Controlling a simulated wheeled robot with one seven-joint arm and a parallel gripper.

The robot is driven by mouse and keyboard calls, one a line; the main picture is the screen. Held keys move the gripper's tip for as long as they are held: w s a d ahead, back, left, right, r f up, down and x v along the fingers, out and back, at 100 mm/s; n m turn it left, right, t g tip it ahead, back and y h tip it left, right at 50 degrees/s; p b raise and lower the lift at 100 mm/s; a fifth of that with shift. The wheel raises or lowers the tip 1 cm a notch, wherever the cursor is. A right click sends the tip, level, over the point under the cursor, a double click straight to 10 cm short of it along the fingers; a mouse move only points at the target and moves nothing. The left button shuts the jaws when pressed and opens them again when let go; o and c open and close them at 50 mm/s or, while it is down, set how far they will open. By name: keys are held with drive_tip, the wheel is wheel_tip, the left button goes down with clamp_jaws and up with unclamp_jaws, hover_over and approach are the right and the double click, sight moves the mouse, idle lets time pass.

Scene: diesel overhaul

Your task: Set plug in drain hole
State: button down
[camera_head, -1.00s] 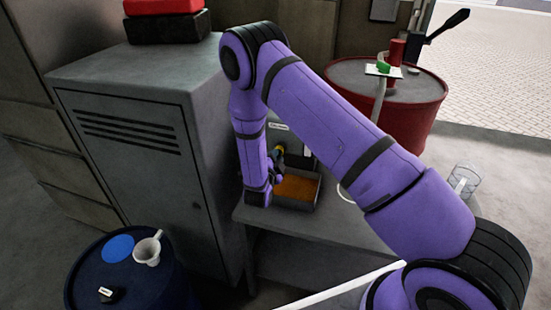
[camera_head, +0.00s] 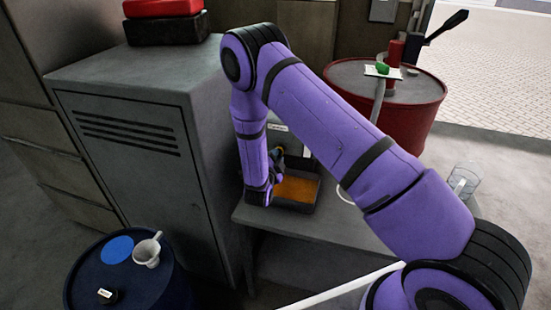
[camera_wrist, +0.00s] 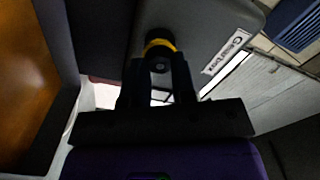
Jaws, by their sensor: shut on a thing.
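My gripper (camera_wrist: 158,75) is shut on a small dark plug (camera_wrist: 160,65) with a round end, seen between the fingertips in the wrist view. A yellow band (camera_wrist: 160,43) and a dark round part lie just beyond it, against the grey labelled casing (camera_wrist: 205,30). I cannot tell whether the plug is in the drain hole, which is hidden behind it. In the head view, my gripper (camera_head: 277,160) is in front of the casing (camera_head: 290,137), largely hidden by my arm.
A dark tray with an orange inside (camera_head: 297,189) sits on the grey bench (camera_head: 340,225), right beside my gripper. A grey locker (camera_head: 130,170) stands close on the left.

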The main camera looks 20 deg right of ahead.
idle(0.3)
drive_tip(key=c, duration=0.9)
unclamp_jaws()
drive_tip(key=shift+o, duration=0.2)
drive_tip(key=v, duration=1)
drive_tip(key=shift+s+a, duration=0.15)
drive_tip(key=shift+s, duration=0.15)
